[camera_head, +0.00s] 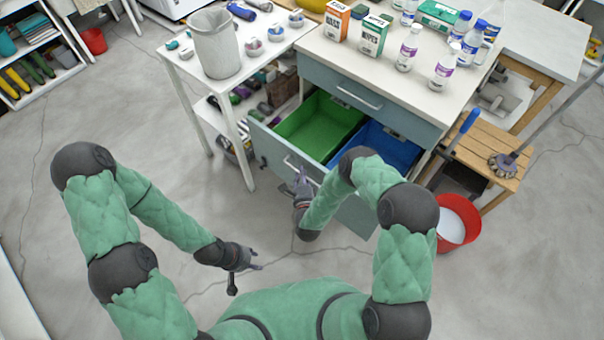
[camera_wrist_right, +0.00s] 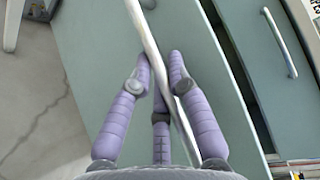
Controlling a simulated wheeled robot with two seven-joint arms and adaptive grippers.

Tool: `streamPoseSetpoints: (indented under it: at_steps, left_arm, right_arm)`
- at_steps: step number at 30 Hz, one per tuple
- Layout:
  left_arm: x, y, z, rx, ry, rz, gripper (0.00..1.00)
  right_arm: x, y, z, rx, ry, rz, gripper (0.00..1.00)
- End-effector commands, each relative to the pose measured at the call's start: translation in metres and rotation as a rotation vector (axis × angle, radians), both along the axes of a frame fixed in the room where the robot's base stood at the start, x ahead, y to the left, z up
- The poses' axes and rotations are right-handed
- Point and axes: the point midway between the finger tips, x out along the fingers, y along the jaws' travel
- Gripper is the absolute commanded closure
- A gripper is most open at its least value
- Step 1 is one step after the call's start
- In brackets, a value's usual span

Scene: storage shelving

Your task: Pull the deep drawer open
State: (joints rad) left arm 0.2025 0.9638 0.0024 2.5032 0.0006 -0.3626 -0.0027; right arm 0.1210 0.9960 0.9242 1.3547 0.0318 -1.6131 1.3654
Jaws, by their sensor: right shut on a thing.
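The deep drawer (camera_head: 267,148) stands pulled out from the cabinet, below a shallower shut drawer (camera_head: 325,82). A green bin (camera_head: 318,125) and a blue bin (camera_head: 375,146) show inside it. My right gripper (camera_head: 302,183) is at the drawer front, shut on its pale bar handle (camera_head: 290,163). In the right wrist view the handle (camera_wrist_right: 148,40) runs between the purple fingers (camera_wrist_right: 162,85), in front of the grey-green drawer front (camera_wrist_right: 95,45). My left gripper (camera_head: 252,266) hangs over the floor, away from the drawer; its finger opening is too small to judge.
Bottles (camera_head: 408,48) and boxes (camera_head: 373,35) stand on the cabinet top. A white table (camera_head: 187,65) with a grey bin (camera_head: 216,45) is to the left. A red bucket (camera_head: 458,222) and a wooden stool (camera_head: 485,155) stand right. Floor before the drawer is clear.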

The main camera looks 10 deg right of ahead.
Motion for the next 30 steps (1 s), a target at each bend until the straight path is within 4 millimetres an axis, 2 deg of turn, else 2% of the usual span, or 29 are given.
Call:
streamPoseSetpoints:
  at_steps: [3, 4, 5, 17, 23, 30]
  left_arm:
    - [0.0, 0.0, 0.0, 0.0, 0.0, 0.0, 0.6]
    - [0.0, 0.0, 0.0, 0.0, 0.0, 0.0, 0.6]
    - [0.0, 0.0, 0.0, 0.0, 0.0, 0.0, 0.6]
    - [0.0, 0.0, 0.0, 0.0, 0.0, 0.0, 0.6]
    - [0.0, 0.0, 0.0, 0.0, 0.0, 0.0, 0.6]
    - [0.0, 0.0, 0.0, 0.0, 0.0, 0.0, 0.6]
  right_arm:
    - [-0.001, 0.0, -0.001, 0.002, 0.002, -0.002, 1.0]
    - [-0.001, -0.001, -0.001, 0.002, 0.002, -0.002, 0.76]
    - [-0.001, -0.001, -0.001, 0.002, 0.002, -0.002, 0.7]
    - [-0.004, 0.0, 0.0, 0.001, 0.002, -0.001, 0.7]
    - [-0.029, 0.003, 0.003, 0.001, 0.004, 0.001, 0.7]
    - [-0.077, 0.009, 0.01, 0.0, 0.004, 0.0, 0.7]
